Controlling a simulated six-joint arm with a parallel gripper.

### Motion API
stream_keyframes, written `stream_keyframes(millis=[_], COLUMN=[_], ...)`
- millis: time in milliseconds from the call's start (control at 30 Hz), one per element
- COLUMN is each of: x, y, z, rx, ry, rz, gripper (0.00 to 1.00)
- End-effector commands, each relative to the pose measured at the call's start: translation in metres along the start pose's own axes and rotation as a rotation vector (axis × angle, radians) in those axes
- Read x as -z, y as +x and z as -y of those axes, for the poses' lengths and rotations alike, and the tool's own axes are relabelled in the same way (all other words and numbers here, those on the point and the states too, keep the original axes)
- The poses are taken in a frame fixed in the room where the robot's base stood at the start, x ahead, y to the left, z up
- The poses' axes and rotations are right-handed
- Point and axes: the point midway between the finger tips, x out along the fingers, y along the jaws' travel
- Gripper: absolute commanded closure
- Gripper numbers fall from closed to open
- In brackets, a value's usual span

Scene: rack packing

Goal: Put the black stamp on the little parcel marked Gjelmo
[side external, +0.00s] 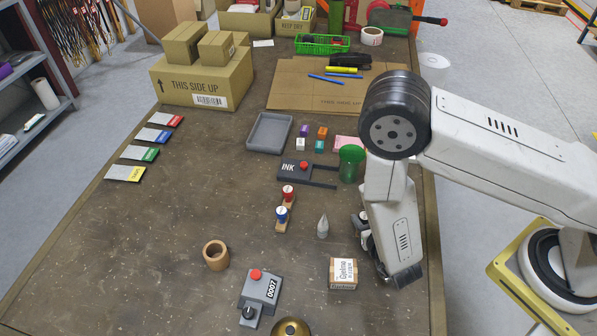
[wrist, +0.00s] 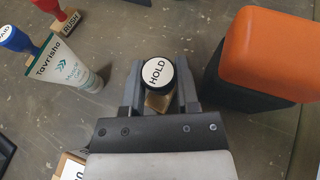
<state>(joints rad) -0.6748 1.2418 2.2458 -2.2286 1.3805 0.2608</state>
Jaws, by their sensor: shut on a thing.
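The black stamp (wrist: 157,73) has a white "HOLD" disc on its knob and a wooden block below. It stands between the fingers of my gripper (wrist: 156,88) in the wrist view, and they are shut on it. In the side external view my gripper (side external: 364,228) is right of the grey tube, behind and right of the little parcel, with the stamp largely hidden by the arm. Whether the stamp touches the table cannot be told. The little parcel (side external: 343,273) is a small brown box with a white label on top; a corner (wrist: 72,168) shows in the wrist view.
A tube (wrist: 66,68), red stamp (side external: 288,192) and blue stamp (side external: 281,214) stand left of my gripper. An orange-topped black object (wrist: 262,60) stands close on its right. A grey button box (side external: 261,289) is left of the parcel.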

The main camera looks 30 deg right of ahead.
Motion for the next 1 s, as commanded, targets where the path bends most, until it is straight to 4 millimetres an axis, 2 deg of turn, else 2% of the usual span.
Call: stream_keyframes(millis=[467,500,533,1000], x=[0.0046,0.0051,0.0048,0.0022], y=[0.0020,0.0022,0.0021,0.0011], z=[-0.0002,-0.0002,-0.0003,-0.0002], rx=[0.000,0.000,0.000,0.000], ry=[0.000,0.000,0.000,0.000], rz=[0.001,0.001,0.001,0.001], gripper=[1.00,0.58,0.48,0.46])
